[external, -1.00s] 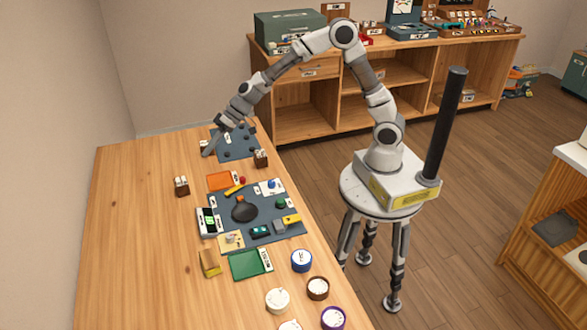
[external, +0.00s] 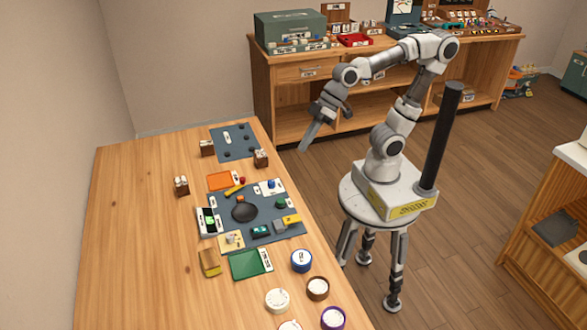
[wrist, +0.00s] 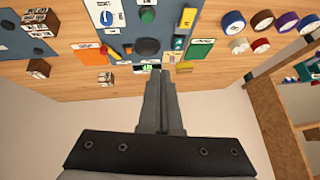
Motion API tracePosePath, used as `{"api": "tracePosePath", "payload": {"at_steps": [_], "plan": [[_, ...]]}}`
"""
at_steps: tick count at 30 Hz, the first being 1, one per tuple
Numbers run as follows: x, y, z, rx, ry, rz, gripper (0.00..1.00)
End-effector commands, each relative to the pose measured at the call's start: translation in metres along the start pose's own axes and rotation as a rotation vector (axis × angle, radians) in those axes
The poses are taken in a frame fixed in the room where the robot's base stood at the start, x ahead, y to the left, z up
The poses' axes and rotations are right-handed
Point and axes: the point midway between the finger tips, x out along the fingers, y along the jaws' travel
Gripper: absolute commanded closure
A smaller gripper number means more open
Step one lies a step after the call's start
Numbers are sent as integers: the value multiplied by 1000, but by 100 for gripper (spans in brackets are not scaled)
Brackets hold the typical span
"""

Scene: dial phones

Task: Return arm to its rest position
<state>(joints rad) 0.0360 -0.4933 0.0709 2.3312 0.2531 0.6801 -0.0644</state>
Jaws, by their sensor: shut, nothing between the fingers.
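My gripper (external: 303,149) is in the air in the external view, to the right of the wooden table and above the floor gap. Its long grey fingers point down and to the left. In the wrist view the fingers (wrist: 160,72) lie side by side, shut, with nothing between them. My arm (external: 400,60) is bent up and over from its base and touches nothing that I can see. The dark mat (external: 235,153) at the table's far end is clear of the gripper.
The wooden table (external: 130,230) holds a second dark mat (external: 265,235) with small parts, an orange tray (external: 219,181), a green tray (external: 245,265) and several round dials. A wooden shelf unit (external: 285,95) with boxes on top stands behind my arm. Open floor lies around my base.

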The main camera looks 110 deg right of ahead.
Motion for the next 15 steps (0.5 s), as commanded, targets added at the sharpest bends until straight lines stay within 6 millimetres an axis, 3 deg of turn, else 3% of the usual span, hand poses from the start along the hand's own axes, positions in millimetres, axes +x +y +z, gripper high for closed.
{"api": "tracePosePath", "payload": {"at_steps": [1, 3, 9, 11, 15], "plan": [[-4, 9, 23, -19, -19, 25, 100], [-11, 22, 48, -42, -51, 60, 100], [-24, 57, 116, -84, -135, 159, 100], [-45, 51, 95, -83, -136, 156, 100], [-69, 46, 78, -82, -136, 155, 100]]}}
